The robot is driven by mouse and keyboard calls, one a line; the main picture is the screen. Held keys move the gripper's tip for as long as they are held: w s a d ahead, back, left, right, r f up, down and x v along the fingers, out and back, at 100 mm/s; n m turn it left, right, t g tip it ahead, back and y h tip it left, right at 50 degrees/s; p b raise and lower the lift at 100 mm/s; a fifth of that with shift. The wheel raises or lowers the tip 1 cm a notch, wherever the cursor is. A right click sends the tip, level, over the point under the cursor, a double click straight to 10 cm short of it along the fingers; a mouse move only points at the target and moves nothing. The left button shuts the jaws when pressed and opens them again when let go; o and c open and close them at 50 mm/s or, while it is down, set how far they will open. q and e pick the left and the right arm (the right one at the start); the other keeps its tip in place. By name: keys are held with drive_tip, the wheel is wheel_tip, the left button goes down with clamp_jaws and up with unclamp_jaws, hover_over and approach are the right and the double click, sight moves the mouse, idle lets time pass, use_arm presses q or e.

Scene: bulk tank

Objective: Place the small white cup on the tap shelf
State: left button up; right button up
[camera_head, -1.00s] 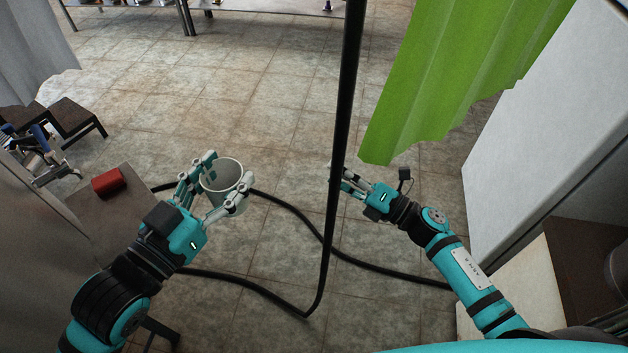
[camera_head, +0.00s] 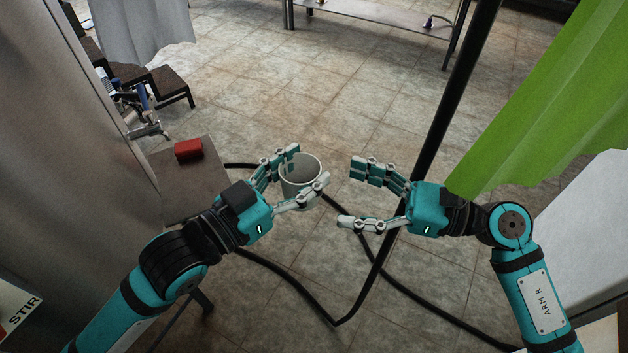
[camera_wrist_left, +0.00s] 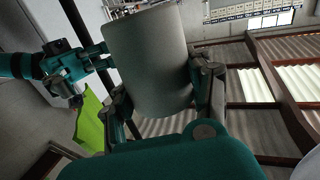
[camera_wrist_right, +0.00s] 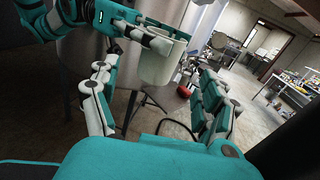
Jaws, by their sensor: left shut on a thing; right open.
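The small white cup (camera_head: 301,172) is upright between the fingers of my left gripper (camera_head: 306,168), which is shut on it and holds it in the air above the floor. The cup also shows in the left wrist view (camera_wrist_left: 150,62) and the right wrist view (camera_wrist_right: 160,60). My right gripper (camera_head: 349,195) is open and empty, to the right of the cup and apart from it, its fingers pointing toward it. A small grey-brown shelf (camera_head: 195,198), which looks like the tap shelf, is left of the cup. A metal tap (camera_head: 150,131) is at its far left.
A red block (camera_head: 188,150) sits on the shelf's far part. The large grey tank (camera_head: 75,150) stands at left. A black pole (camera_head: 455,95) rises behind my right gripper, with black hoses (camera_head: 290,282) on the floor. A green curtain (camera_head: 530,110) hangs at right.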

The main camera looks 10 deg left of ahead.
drive_tip(key=a, duration=0.2)
drive_tip(key=w+a, duration=0.1)
drive_tip(key=a, duration=0.4)
drive_tip(key=shift+w+a, duration=0.15)
drive_tip(key=shift+a, duration=0.25)
drive_tip(key=c, duration=1.1)
use_arm(q)
drive_tip(key=o, duration=1.1)
use_arm(e)
drive_tip(key=shift+c, duration=0.8)
